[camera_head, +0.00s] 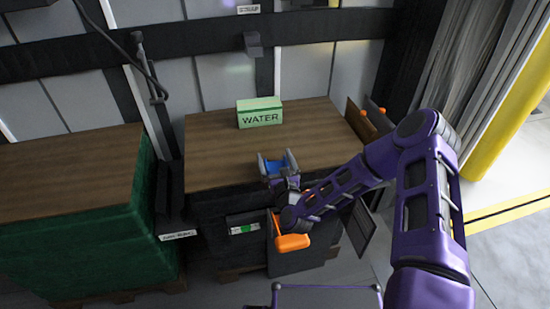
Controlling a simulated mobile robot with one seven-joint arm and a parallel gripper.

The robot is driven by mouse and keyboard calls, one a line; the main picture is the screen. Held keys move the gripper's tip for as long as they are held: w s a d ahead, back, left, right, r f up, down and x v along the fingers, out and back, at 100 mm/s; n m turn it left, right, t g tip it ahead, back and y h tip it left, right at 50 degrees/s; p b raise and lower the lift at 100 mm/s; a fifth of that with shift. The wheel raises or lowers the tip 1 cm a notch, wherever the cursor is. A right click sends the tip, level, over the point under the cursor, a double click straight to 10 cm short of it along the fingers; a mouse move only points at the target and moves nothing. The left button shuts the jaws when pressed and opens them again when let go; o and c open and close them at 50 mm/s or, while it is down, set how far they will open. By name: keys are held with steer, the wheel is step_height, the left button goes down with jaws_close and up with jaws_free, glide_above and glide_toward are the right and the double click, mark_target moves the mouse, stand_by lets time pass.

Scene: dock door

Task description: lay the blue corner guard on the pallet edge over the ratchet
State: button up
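The blue corner guard (276,169) is at the front edge of the wood-topped pallet load (220,150), near the middle. My gripper (277,161) is at that same edge, with one grey finger on each side of the guard. The blue piece fills the gap between the fingers, so the gripper looks shut on it. Whether the guard touches the wood is too small to tell. I cannot make out a ratchet for certain; my wrist and forearm cover part of the load's front.
A green box marked WATER (260,113) stands at the back of the wooden top. A green-wrapped load (90,240) stands at the left. Orange pieces (370,122) show at the right edge. A yellow post (510,100) stands at the far right. The left of the top is clear.

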steer(key=shift+r, duration=0.25)
steer(key=v, duration=1.2)
steer(key=shift+r, duration=0.4)
